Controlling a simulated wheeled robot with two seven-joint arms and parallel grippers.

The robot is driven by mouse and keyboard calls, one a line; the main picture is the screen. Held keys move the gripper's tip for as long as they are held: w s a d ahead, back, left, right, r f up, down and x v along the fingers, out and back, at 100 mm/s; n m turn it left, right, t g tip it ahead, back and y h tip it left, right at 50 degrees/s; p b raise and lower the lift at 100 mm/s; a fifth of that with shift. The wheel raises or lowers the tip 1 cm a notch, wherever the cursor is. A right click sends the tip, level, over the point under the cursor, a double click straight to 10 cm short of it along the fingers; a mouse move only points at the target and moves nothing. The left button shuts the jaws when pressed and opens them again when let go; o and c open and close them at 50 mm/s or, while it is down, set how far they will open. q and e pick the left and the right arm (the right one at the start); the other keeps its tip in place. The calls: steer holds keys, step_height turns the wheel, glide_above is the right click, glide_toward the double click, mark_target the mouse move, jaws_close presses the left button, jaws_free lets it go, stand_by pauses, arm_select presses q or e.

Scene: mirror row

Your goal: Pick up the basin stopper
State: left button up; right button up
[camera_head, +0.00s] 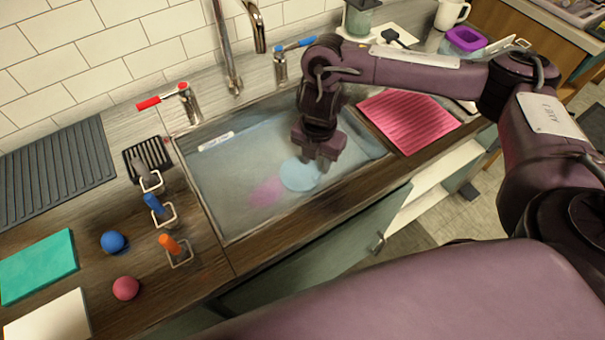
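My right gripper (318,163) points down inside the sink basin (225,215), its fingertips just above or touching a light blue disc (296,178). The fingers partly cover the disc, and I cannot tell how far apart they are or whether they hold it. A pink patch or disc (265,193) lies to the left of the blue disc, looking blurred as if under water. I cannot tell for certain which of these is the basin stopper. My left gripper is not in view.
A curved faucet (232,70) rises behind the basin, with a red-handled tap (186,97) and a blue-handled tap (281,66). A pink ridged mat (410,120) lies right of the sink. Balls (114,242) and upright handled tools (158,207) stand on the left counter.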

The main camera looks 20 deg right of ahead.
mark_target(318, 174)
steer(key=f, duration=0.1)
steer(key=f+b, duration=0.1)
steer(key=f, duration=0.2)
steer(key=shift+s+d, duration=0.1)
steer(key=shift+s, duration=0.2)
steer(key=shift+f+b, duration=0.35)
steer(key=shift+f, duration=0.25)
steer(key=shift+c, duration=0.3)
jaws_close()
